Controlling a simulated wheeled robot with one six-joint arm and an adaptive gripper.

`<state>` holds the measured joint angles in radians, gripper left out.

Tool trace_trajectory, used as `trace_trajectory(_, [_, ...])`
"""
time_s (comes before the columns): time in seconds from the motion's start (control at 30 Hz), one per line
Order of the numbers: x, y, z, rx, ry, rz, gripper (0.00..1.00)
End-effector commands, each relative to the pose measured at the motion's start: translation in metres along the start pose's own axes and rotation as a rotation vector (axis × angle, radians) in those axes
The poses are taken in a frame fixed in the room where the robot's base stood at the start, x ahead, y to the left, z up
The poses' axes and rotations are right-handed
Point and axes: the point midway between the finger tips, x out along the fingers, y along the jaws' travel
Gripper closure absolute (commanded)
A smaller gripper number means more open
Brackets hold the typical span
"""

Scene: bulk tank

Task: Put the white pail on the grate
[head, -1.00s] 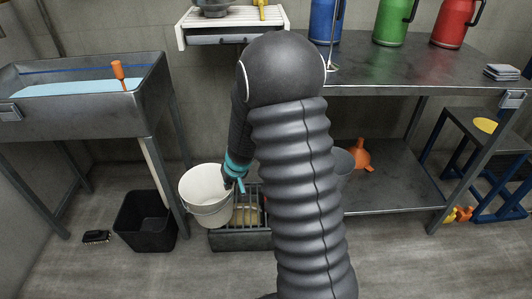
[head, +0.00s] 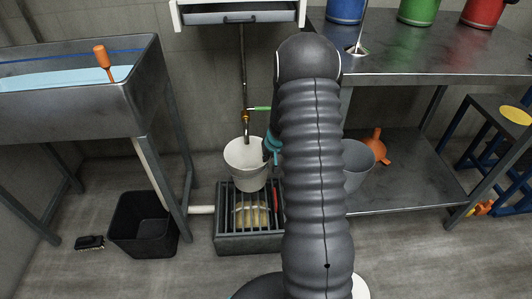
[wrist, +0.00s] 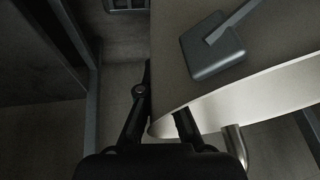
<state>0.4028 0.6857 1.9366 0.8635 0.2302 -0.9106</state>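The white pail (head: 247,166) is upright in the head view, with its rim at the right beside my gripper (head: 270,150). In the wrist view my two fingers (wrist: 163,115) stand either side of the pail's pale wall (wrist: 270,95), holding it at the rim. The grate (head: 233,218), dark bars over a floor box, lies below and in front of the pail. The pail's base overlaps the grate's back edge in the picture; I cannot tell whether they touch. My arm hides part of the gripper and the grate's right side.
A tap pipe (head: 243,95) with a green lever comes down behind the pail. A black bin (head: 143,228) and the steel tank (head: 75,112) are left.

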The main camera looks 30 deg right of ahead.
Motion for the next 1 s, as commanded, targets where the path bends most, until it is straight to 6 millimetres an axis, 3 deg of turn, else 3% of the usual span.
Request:
trace_trajectory(0.17, [0.002,-0.004,-0.008,-0.005,0.018,-0.001,1.00])
trace_trajectory(0.7, [0.050,0.002,0.013,-0.005,0.013,-0.002,1.00])
trace_trajectory(1.0, [0.060,0.005,0.018,-0.004,0.013,-0.001,1.00])
